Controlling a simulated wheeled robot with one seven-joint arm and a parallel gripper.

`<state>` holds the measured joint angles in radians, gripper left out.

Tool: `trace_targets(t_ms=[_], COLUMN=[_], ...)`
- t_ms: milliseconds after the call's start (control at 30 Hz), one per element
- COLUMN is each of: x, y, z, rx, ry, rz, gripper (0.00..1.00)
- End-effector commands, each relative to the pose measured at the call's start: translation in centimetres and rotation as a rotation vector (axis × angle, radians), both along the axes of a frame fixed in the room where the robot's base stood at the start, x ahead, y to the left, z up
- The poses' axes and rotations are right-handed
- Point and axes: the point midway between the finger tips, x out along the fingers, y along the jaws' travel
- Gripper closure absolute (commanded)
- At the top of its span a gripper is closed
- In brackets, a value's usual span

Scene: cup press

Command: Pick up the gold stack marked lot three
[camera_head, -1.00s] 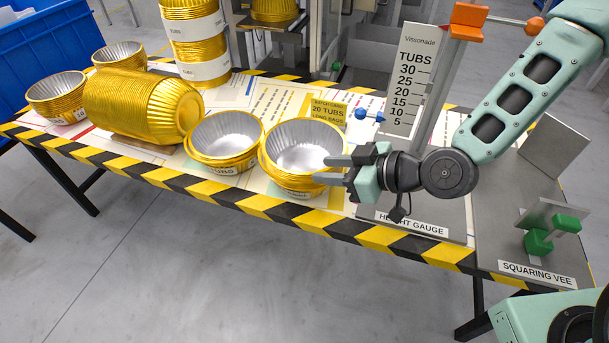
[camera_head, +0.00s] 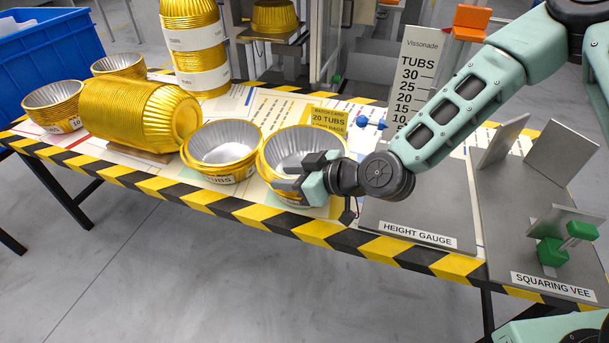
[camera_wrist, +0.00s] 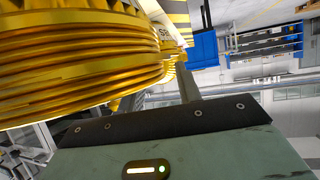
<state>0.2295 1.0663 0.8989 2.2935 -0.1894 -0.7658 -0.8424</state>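My gripper (camera_head: 290,173) is at the front right side of the rightmost open gold stack (camera_head: 272,150). Its two fingers are apart, and one finger overlaps the stack's silver inside in the head view. The ribbed gold rims of a stack (camera_wrist: 70,60) fill the upper left of the wrist view, close to the palm. Contact cannot be told. Another open gold stack (camera_head: 222,148), labelled TUBS, stands just to the left. A long gold stack (camera_head: 140,112) lies on its side farther left. I cannot read a lot three mark on any stack.
Two short stacks (camera_head: 52,112) (camera_head: 118,66) stand at the far left and a tall banded stack (camera_head: 195,62) behind. The height gauge plate (camera_head: 410,215) and squaring vee (camera_head: 540,225) are at the right. A blue crate (camera_head: 50,50) stands back left.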

Motion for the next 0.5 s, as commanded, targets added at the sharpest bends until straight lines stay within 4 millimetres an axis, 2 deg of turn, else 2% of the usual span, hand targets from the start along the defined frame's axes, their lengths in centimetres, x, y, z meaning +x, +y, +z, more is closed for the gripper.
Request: trace_targets(t_ms=[267, 400, 500], x=[0.2, 0.2, 0.2], y=[0.3, 0.29, 0.29], z=[-0.2, -0.19, -0.2], rx=[-0.001, -0.001, -0.001], ry=[0.0, 0.0, 0.0], rz=[-0.001, -0.001, -0.001], gripper=[0.66, 1.0, 1.0])
